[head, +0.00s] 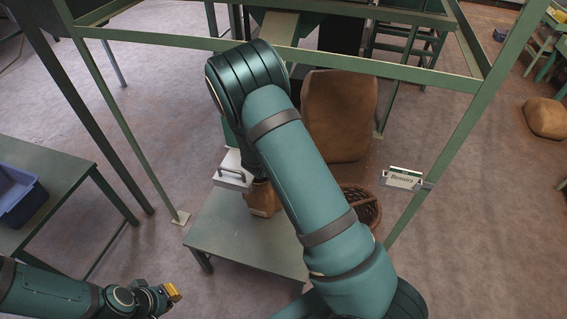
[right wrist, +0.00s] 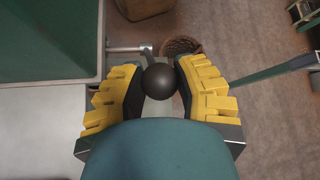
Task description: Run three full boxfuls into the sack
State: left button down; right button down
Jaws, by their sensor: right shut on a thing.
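My right gripper (right wrist: 160,72) is shut on a black ball knob (right wrist: 160,82), with yellow pads on both sides of it. A metal rod (right wrist: 126,49) runs beside the knob from the green hopper wall (right wrist: 50,40). In the head view my right arm hides this gripper and the knob.
A large brown sack (head: 340,110) stands behind, with a wicker basket (head: 369,208) in front of it. Green frame posts (head: 128,140) surround the work area. A sign (head: 402,178) hangs on the right post. A blue bin (head: 18,195) is on the left table.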

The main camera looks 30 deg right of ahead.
jog(key=w+d+r, duration=0.2)
jog(key=d, duration=0.1)
jog(key=shift+w+d+r, duration=0.1)
jog(key=shift+w+r, duration=0.1)
jog(key=shift+w, duration=0.15)
jog(key=shift+w+d+r, duration=0.4)
jog(key=shift+w+d, duration=0.3)
jog(key=shift+d, duration=0.15)
jog(key=c, duration=0.6)
grip_release()
jog(key=shift+s+a, duration=0.1)
jog(key=shift+f, duration=0.1)
jog(key=v, duration=1.2)
